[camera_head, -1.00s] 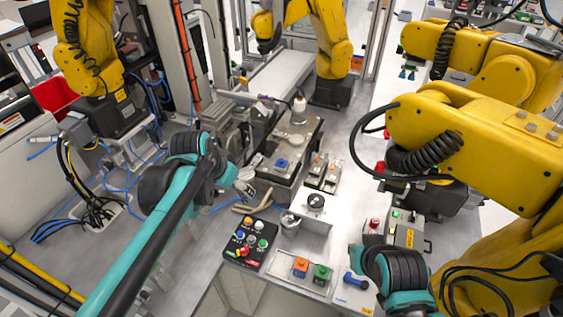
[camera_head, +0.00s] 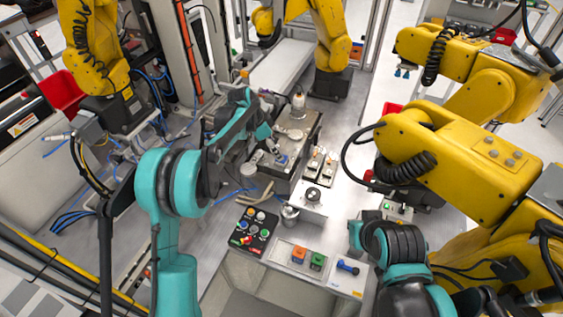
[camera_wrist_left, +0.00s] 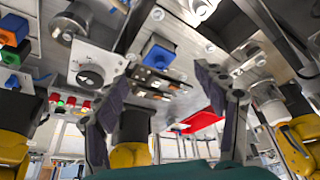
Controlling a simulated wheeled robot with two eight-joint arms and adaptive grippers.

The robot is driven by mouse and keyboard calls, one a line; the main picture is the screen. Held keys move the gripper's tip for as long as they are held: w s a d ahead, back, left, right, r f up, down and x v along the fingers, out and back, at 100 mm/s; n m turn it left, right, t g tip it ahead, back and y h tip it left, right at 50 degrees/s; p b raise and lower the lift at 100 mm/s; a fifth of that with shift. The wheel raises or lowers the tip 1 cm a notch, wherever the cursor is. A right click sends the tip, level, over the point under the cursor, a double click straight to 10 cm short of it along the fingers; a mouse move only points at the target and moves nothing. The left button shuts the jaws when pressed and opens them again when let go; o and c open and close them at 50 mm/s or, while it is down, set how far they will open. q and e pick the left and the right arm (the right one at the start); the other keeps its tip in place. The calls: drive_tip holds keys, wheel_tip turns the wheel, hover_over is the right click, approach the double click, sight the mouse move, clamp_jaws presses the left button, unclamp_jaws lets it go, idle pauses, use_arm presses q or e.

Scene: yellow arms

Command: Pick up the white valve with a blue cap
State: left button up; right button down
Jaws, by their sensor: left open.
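The valve with a blue cap (camera_head: 282,160) sits on a metal block at the centre of the head view. In the left wrist view the blue-topped valve (camera_wrist_left: 158,50) stands on a bolted metal plate, its pale base partly visible. My left gripper (camera_head: 271,149) reaches down close above and beside it in the head view. In the left wrist view my left gripper (camera_wrist_left: 166,70) is open and empty, with the valve just beyond and between its fingertips. I cannot tell whether they touch. My right arm shows at the lower right, with no gripper fingers visible.
A white bottle-like part (camera_head: 298,102) stands behind the valve. Small fixtures (camera_head: 321,163) stand to its right, and a round knob on a plate (camera_head: 313,196) is nearer. A black button panel (camera_head: 254,231) and orange and green blocks (camera_head: 308,258) lie in front. Yellow arms (camera_head: 450,145) crowd the right.

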sight(282, 162)
use_arm(q)
drive_tip(key=x, duration=0.6)
drive_tip(key=shift+w+d+f, duration=0.1)
drive_tip(key=shift+d+f, duration=0.15)
drive_tip(key=shift+d, duration=0.1)
drive_tip(key=shift+r, duration=0.1)
drive_tip(key=c, duration=1.2)
